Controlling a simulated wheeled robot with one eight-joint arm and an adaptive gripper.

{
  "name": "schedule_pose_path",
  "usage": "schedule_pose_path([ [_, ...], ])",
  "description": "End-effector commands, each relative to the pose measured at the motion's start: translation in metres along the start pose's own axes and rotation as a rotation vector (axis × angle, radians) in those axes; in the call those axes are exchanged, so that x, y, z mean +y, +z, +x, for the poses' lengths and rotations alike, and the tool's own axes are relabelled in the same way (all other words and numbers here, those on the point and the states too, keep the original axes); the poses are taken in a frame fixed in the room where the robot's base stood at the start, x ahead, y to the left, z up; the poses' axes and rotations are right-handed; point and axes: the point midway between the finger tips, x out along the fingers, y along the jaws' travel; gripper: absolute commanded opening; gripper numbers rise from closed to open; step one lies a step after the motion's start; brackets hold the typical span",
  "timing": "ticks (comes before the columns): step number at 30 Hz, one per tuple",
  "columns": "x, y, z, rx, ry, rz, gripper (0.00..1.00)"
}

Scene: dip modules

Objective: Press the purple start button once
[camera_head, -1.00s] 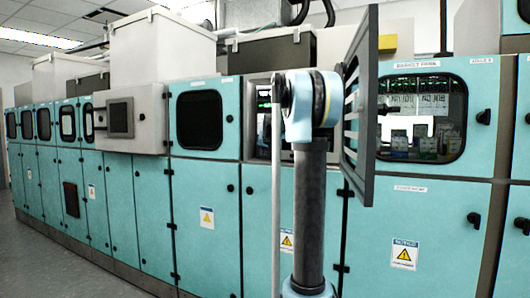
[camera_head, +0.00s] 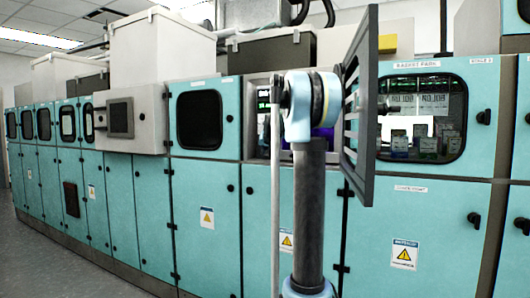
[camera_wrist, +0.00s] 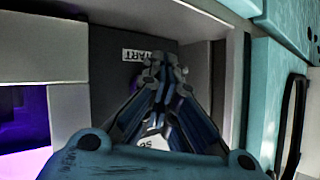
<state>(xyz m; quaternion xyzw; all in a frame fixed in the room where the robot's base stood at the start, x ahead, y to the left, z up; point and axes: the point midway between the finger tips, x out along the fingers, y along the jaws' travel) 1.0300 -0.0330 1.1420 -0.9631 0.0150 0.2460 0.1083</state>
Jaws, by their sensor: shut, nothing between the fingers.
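In the wrist view my gripper (camera_wrist: 165,72) is shut and empty, its fingertips in front of a grey panel inside the cabinet. A white START label (camera_wrist: 143,55) lies just beyond and left of the fingertips. The start button cannot be made out clearly; the fingers cover the area by the label, where only a faint purple tint shows. I cannot tell whether the fingertips touch it. In the head view the gripper is hidden behind my arm and the open door.
A slatted dark door (camera_head: 358,110) stands open right of my arm. In the wrist view a pale frame (camera_wrist: 70,125) and a purple-lit area (camera_wrist: 22,130) lie left; a teal cabinet edge (camera_wrist: 262,90) lies close on the right.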

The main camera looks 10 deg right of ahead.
Motion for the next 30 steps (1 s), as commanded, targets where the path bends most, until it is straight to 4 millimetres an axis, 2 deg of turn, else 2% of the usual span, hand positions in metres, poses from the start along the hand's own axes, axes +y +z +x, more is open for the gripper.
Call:
schedule_pose_path([
  [19, 0.001, -0.002, 0.002, 0.0, 0.0, 0.0, 0.0],
  [30, -0.006, 0.006, -0.009, 0.0, -0.001, 0.0, 0.0],
])
